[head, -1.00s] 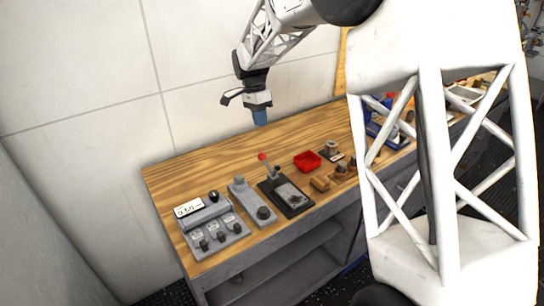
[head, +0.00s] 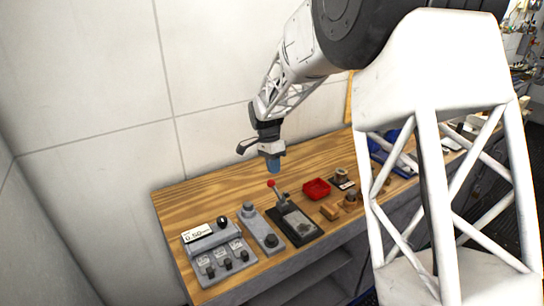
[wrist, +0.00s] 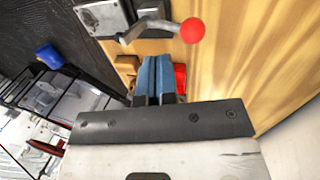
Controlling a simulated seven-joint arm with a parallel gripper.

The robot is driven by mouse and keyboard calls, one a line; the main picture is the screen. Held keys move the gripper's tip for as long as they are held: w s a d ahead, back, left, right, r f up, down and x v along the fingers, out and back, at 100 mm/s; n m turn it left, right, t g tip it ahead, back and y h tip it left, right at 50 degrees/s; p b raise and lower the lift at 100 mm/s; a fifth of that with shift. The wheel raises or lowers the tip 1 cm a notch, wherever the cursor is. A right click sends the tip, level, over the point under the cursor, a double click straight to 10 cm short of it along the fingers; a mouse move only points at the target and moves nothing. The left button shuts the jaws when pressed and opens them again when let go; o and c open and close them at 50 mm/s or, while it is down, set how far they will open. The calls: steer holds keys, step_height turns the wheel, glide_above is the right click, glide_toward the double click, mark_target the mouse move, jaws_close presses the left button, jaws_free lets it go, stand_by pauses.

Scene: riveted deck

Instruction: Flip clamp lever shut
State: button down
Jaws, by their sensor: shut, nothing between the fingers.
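The clamp (head: 295,223) is a dark base with a grey plate on the wooden bench. Its lever (head: 277,193) stands up from the back end of the base, tilted, with a red ball knob (head: 271,183) on top. In the wrist view the red knob (wrist: 192,31) and the bent metal lever (wrist: 150,27) show at the top, beyond the fingertips. My gripper (head: 273,166) is shut and empty, with blue fingers pointing down. It is above the bench, close to the knob in the picture and apart from it. In the wrist view the blue fingers (wrist: 155,75) are together.
A grey box with a display (head: 215,250) and a grey device with a black knob (head: 262,230) stand left of the clamp. A red tray (head: 316,189) and wooden blocks (head: 330,211) are to its right. The bench's back left is clear.

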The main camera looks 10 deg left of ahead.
mark_target(281, 199)
steer(key=x, duration=0.2)
steer(key=shift+d+f, duration=0.1)
steer(key=shift+f, duration=0.25)
steer(key=shift+s+d+f, duration=0.35)
steer(key=shift+s+d, duration=0.35)
steer(key=shift+s, duration=0.1)
steer(key=shift+s+d+f, duration=0.2)
steer(key=shift+s+d, duration=0.45)
